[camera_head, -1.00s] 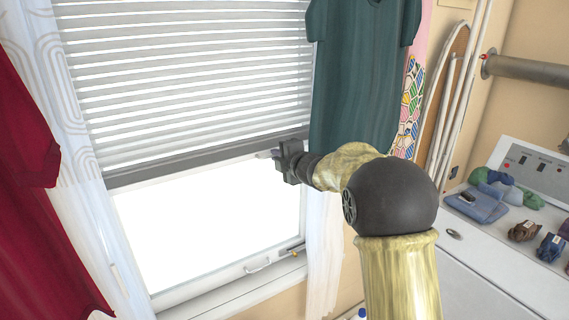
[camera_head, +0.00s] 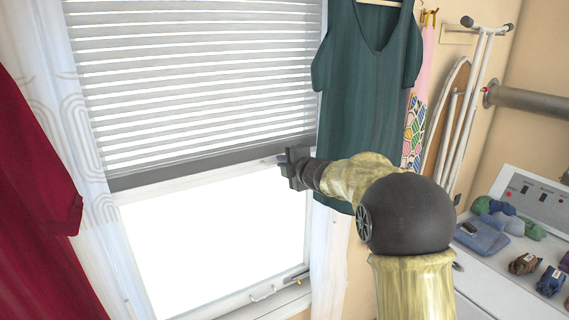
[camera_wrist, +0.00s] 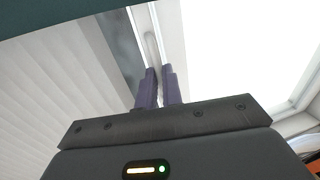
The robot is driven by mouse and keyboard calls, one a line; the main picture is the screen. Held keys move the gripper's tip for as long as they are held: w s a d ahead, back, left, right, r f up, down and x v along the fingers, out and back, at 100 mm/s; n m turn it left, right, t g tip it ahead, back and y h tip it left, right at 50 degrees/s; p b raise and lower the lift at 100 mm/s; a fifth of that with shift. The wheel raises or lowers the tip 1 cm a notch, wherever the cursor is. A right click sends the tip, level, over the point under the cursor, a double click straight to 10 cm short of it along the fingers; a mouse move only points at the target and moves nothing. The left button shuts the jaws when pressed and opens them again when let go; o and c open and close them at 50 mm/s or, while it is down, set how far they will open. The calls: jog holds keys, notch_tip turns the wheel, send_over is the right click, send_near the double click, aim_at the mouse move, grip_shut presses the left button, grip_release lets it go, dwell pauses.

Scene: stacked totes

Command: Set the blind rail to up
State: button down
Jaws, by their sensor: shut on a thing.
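The blind rail (camera_head: 200,163) is the grey bar along the bottom of the white slatted blind (camera_head: 195,85). It hangs across the window with bright glass below it. My gripper (camera_head: 283,160) is at the rail's lower edge, near its right end. In the wrist view, the two dark purple fingertips (camera_wrist: 160,85) are close together on the pale strip beside the grey rail band (camera_wrist: 120,42), with the blind's slats to the left. My gripper is shut on the rail; the exact contact is partly hidden by the fingers.
A teal dress (camera_head: 368,100) hangs just right of the window, close to my arm. A red garment (camera_head: 35,170) hangs at the left. A white counter with folded cloths (camera_head: 485,235) stands at the right. Below the rail, the window area is clear.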

jog(key=c, duration=1.6)
grip_release()
jog(key=shift+o, duration=0.2)
jog(key=b+v, duration=0.3)
jog(key=v, duration=1.4)
jog(key=shift+s, duration=0.15)
